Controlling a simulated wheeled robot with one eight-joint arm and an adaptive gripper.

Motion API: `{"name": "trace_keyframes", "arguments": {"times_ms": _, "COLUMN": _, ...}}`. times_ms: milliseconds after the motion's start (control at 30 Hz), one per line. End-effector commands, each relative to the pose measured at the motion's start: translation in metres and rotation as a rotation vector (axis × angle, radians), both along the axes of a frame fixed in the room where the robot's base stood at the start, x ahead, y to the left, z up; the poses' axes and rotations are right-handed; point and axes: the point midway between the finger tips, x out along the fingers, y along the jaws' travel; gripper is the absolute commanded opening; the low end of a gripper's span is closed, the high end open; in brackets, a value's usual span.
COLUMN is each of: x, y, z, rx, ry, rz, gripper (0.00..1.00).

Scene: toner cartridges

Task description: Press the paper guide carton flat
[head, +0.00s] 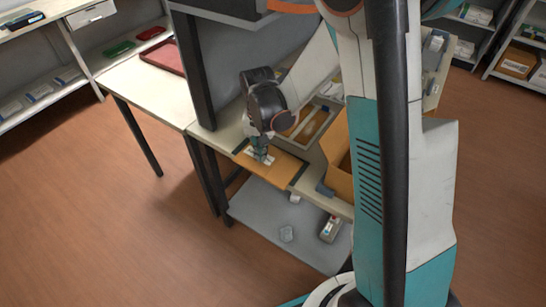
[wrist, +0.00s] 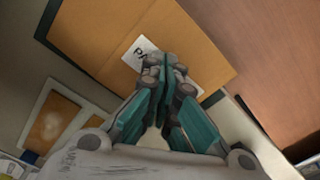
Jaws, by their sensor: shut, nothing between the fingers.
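The paper guide carton (head: 280,172) is a flat brown cardboard panel at the table's front edge in the head view. In the wrist view the carton (wrist: 205,35) fills the upper middle. It bears a white label (wrist: 136,52) with partly hidden print. A dark strip shows along its edge. My gripper (head: 262,156) is shut and empty, pointing down over the label. In the wrist view the fingertips of my gripper (wrist: 166,62) are together at the label and cover part of it. They look in contact or very close; I cannot tell which.
An open brown carton (head: 337,150) stands right of the flat one. A tray with compartments (head: 312,122) lies behind. A low grey shelf (head: 262,222) below the table holds small items. A red tray (head: 165,56) lies on the left table. The floor in front is clear.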

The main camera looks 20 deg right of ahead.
Motion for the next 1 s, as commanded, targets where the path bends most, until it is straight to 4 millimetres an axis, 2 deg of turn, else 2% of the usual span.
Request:
{"name": "trace_keyframes", "arguments": {"times_ms": 600, "x": 0.0, "y": 0.0, "z": -0.01, "rx": 0.0, "ry": 0.0, "rz": 0.0, "gripper": 0.0}}
{"name": "trace_keyframes", "arguments": {"times_ms": 867, "x": -0.001, "y": 0.0, "z": -0.01, "rx": -0.001, "ry": 0.001, "rz": 0.0, "gripper": 0.0}}
{"name": "trace_keyframes", "arguments": {"times_ms": 1000, "x": -0.001, "y": 0.0, "z": -0.003, "rx": 0.0, "ry": 0.002, "rz": 0.0, "gripper": 0.0}}
